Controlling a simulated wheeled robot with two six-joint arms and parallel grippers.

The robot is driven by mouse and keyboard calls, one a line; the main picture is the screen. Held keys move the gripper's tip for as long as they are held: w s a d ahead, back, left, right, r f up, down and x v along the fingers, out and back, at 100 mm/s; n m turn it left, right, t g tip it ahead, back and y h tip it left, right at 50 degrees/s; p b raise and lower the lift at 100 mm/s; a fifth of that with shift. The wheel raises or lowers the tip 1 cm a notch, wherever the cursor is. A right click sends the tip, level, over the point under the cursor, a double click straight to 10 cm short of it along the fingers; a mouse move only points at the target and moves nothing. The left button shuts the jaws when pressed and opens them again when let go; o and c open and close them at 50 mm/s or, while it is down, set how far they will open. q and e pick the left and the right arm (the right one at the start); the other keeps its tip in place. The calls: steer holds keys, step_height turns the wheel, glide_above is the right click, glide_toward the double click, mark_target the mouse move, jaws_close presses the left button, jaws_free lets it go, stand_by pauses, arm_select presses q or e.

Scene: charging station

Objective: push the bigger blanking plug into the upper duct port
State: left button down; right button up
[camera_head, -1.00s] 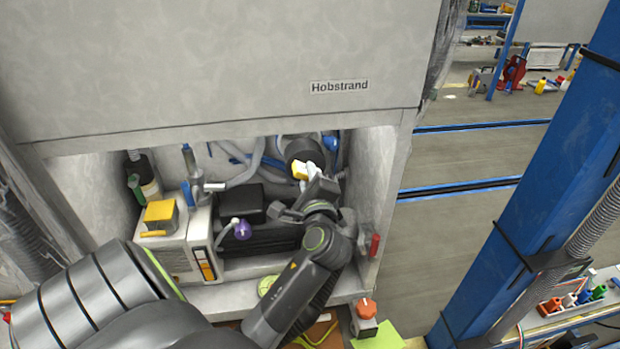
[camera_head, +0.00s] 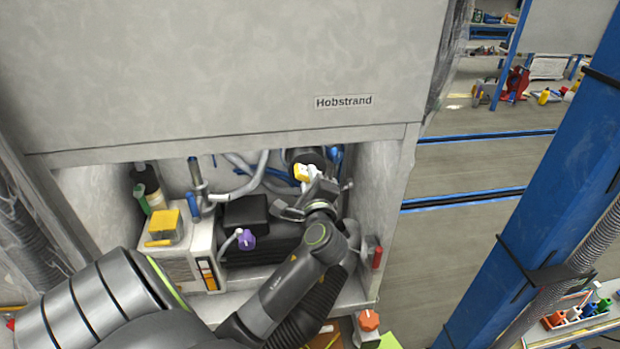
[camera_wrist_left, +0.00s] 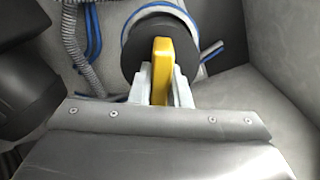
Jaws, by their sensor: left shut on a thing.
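The blanking plug's yellow grip (camera_head: 301,172) is between the fingers of my left gripper (camera_head: 308,175), deep in the cabinet's opening. In the left wrist view my left gripper (camera_wrist_left: 162,90) is shut on this yellow grip (camera_wrist_left: 161,66), which stands out from a black round body (camera_wrist_left: 138,48). A pale duct port rim (camera_wrist_left: 178,12) shows behind the black body, around its top and right. The black body covers the port's mouth. I cannot tell how deep it sits. My right gripper is not in view.
The cabinet recess holds a box with a yellow block (camera_head: 165,224), a black unit (camera_head: 245,212), a purple knob (camera_head: 247,240) and several hoses. The recess's right wall (camera_head: 378,180) is close beside my left arm. A red handle (camera_head: 377,257) is on that wall's front edge.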

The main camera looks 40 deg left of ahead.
mark_target(305, 156)
arm_select(q)
steer(key=shift+r+p, duration=0.1)
steer(key=shift+p, duration=0.75)
stand_by(1.1)
steer(key=shift+x, duration=2.5)
steer(key=shift+x, duration=2.35)
steer(key=c, duration=1.4)
jaws_free()
steer(key=shift+a, duration=0.1)
steer(key=shift+o, duration=0.5)
steer(key=b+v, duration=0.4)
steer(key=v, duration=1.3)
steer(key=shift+d, duration=0.2)
